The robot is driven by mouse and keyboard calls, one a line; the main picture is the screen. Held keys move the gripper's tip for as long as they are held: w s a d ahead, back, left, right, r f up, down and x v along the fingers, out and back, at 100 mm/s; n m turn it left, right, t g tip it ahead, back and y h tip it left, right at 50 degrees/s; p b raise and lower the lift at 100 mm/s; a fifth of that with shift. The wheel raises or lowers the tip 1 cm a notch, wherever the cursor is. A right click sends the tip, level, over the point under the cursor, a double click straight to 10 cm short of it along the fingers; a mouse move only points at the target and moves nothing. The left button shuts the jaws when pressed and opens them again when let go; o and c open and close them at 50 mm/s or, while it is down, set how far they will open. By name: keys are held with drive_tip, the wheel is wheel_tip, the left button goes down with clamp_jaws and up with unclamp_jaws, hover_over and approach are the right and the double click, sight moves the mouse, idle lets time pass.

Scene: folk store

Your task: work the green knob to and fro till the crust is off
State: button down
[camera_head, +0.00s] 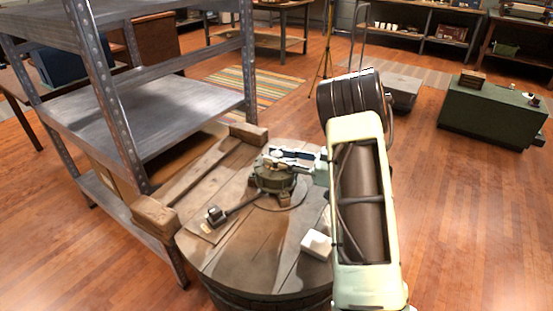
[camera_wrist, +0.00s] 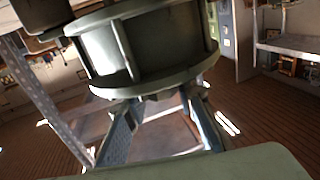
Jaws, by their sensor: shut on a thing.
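A green round fixture (camera_head: 275,181) stands on the round wooden barrel top (camera_head: 240,255). In the wrist view its drum-like green body (camera_wrist: 150,45), with a wide lower rim, fills the upper middle. My gripper (camera_head: 290,157) is at the top of this fixture, reaching in from the right. In the wrist view my two fingers (camera_wrist: 163,105) run up to the green body, and their tips are hidden at its rim. My gripper is shut on the green knob, which I cannot clearly separate from the fixture. No crust can be made out.
A dark rod with a black end block (camera_head: 215,214) extends left from the fixture. A white block (camera_head: 317,244) lies on the barrel top near my arm. A wooden frame (camera_head: 200,175) and metal shelving (camera_head: 150,125) stand close on the left. Floor is open to the right.

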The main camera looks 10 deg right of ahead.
drive_tip(key=n+g+y, duration=0.1)
drive_tip(key=n+g, duration=0.1)
drive_tip(key=g, duration=0.1)
drive_tip(key=n+g+y, duration=0.1)
drive_tip(key=n+g, duration=0.2)
drive_tip(key=g, duration=0.1)
drive_tip(key=shift+y, duration=0.3)
drive_tip(key=shift+n+g, duration=0.3)
drive_tip(key=shift+g, duration=0.3)
drive_tip(key=c, duration=1.6)
unclamp_jaws()
drive_tip(key=d, duration=1.2)
drive_tip(key=shift+s, duration=0.35)
